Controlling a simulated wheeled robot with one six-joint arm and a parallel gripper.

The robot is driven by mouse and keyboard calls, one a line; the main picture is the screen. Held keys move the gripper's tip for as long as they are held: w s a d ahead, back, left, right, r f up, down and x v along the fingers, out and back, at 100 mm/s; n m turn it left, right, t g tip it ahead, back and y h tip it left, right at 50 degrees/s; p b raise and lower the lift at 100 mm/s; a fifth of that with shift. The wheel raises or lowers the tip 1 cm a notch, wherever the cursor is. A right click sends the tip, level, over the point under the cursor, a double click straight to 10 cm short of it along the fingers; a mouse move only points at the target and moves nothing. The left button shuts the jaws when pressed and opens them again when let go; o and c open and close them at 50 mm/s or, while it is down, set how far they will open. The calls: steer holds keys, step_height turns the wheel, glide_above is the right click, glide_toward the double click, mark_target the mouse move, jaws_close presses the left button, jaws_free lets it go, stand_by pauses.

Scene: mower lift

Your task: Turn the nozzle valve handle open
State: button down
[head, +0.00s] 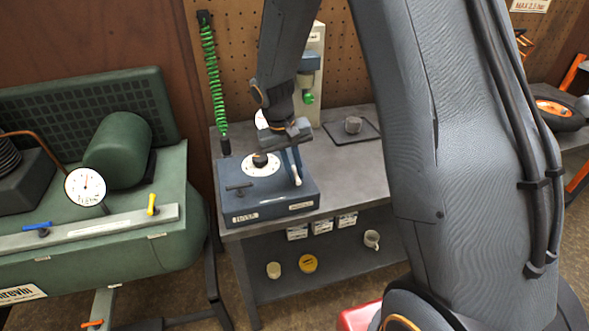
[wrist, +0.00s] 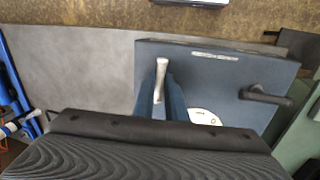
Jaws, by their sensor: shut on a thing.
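A dark blue box (head: 262,205) with a white round dial (head: 262,164) and two front labels sits on the grey bench. A pale handle (head: 297,178) stands at its right side, and a black lever (head: 238,187) lies on its left. The labels are too small to read surely, so I cannot tell which handle is named the nozzle valve. My gripper (head: 291,165) is lowered over the box's right side and shut on the pale handle. In the wrist view the pale handle (wrist: 161,78) shows between the blue fingers, and the black lever (wrist: 265,96) is clear of them.
A green compressor (head: 120,240) with a gauge (head: 86,186) and blue and yellow levers stands left of the bench. A green coiled hose (head: 213,80) hangs behind the box. A dark tray (head: 352,131) with a grey lump lies right of it. The bench (head: 355,165) is bare at right.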

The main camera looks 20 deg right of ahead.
steer(key=shift+n, duration=0.5)
steer(key=c, duration=1.8)
jaws_free()
steer(key=shift+r, duration=0.1)
step_height(320, 180, up, 8)
steer(key=a+b, duration=0.1)
steer(key=b, duration=0.1)
steer(key=shift+a+f, duration=0.25)
steer(key=shift+s, duration=0.1)
steer(key=s+d+f+y, duration=0.1)
steer(key=s, duration=0.7)
steer(key=s+d+f+t+y, duration=0.1)
steer(key=s, duration=0.8)
steer(key=shift+f+t, duration=0.3)
